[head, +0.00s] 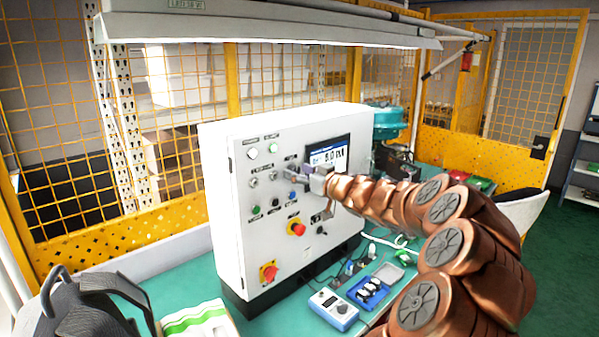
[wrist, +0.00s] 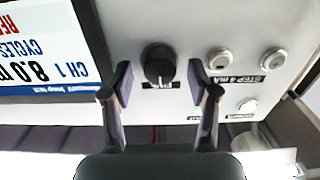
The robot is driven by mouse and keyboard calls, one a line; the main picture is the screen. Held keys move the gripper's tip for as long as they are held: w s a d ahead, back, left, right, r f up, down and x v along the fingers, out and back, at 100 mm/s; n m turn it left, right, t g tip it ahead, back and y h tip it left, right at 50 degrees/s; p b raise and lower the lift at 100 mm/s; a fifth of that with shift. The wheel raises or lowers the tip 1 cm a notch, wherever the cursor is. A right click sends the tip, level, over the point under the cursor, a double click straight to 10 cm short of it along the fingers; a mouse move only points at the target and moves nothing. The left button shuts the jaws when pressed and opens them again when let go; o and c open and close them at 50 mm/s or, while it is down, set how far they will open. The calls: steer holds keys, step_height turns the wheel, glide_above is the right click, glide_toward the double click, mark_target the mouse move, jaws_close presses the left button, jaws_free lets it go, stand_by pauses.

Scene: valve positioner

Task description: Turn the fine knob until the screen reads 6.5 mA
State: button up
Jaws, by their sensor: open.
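The white control box stands on the green bench, and its screen (head: 328,154) appears to read about 8.0 mA. The screen also shows upside down at the left of the wrist view (wrist: 45,62), with CH 1 and 8.0 legible. A round black knob (wrist: 159,62) with a white pointer line is on the panel; its label is partly legible and looks like FINE. My gripper (wrist: 161,84) is open, its two fingers on either side of the knob with gaps visible.
Two silver push buttons (wrist: 218,60) sit beside the knob, one labelled STEP 4 mA. A handheld meter (head: 333,308) and a blue tray (head: 368,291) lie on the bench (head: 290,318).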

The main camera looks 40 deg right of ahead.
steer(key=c, duration=1.1)
steer(key=shift+c, duration=0.2)
steer(key=shift+f+n+b, duration=0.1)
steer(key=shift+n+b, duration=0.2)
steer(key=shift+b, duration=0.25)
steer(key=shift+f+n+b, duration=0.15)
steer(key=shift+n+b, duration=0.45)
steer(key=shift+b, duration=0.15)
steer(key=n+b, duration=0.7)
steer(key=n, duration=0.1)
steer(key=shift+a+b, duration=0.1)
steer(key=shift+b, duration=0.25)
steer(key=shift+r+n+b, duration=0.2)
steer(key=shift+n+b, duration=0.4)
steer(key=shift+n, duration=0.3)
